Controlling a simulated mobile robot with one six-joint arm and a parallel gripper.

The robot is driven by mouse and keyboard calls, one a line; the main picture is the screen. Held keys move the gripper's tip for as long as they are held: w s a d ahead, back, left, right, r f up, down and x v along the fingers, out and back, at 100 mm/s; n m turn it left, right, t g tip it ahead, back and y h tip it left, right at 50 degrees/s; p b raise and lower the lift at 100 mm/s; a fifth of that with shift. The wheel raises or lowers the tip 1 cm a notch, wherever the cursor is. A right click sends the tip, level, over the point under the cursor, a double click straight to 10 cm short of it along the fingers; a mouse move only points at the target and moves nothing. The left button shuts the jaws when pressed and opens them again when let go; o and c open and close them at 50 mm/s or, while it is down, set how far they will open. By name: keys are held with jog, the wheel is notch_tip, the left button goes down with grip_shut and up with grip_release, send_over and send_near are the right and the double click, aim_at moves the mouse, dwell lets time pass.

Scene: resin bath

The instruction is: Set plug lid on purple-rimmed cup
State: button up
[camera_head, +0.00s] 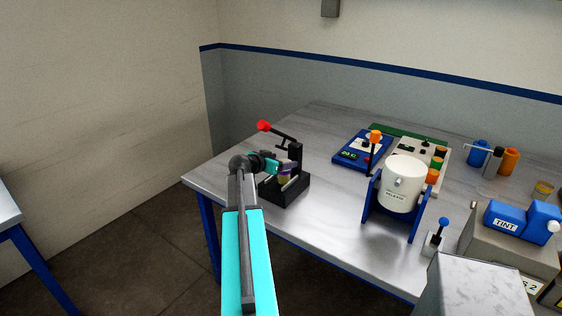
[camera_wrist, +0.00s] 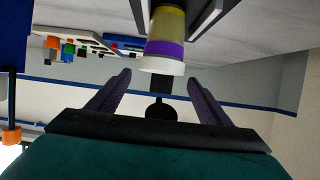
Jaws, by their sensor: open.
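The purple-rimmed cup stands in the black press; in the wrist view, which shows the scene upside down, it has a yellowish body and a purple band (camera_wrist: 165,48). The white plug lid (camera_wrist: 162,67) sits against the rim end of the cup. I cannot tell how deep it is seated. My gripper (camera_wrist: 158,78) is open, its two dark purple fingers on either side of the lid with gaps to both. In the head view my gripper (camera_head: 282,165) reaches into the press, and the cup is mostly hidden there.
The black press (camera_head: 295,190) has a raised lever with a red knob (camera_head: 264,126); its dark round ram (camera_wrist: 162,107) faces the lid.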

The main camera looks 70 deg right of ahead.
jog(key=shift+r+p, duration=0.55)
jog(key=shift+p, duration=0.15)
jog(key=b+v, duration=0.4)
jog(key=v, duration=0.8)
jog(key=shift+f, duration=0.2)
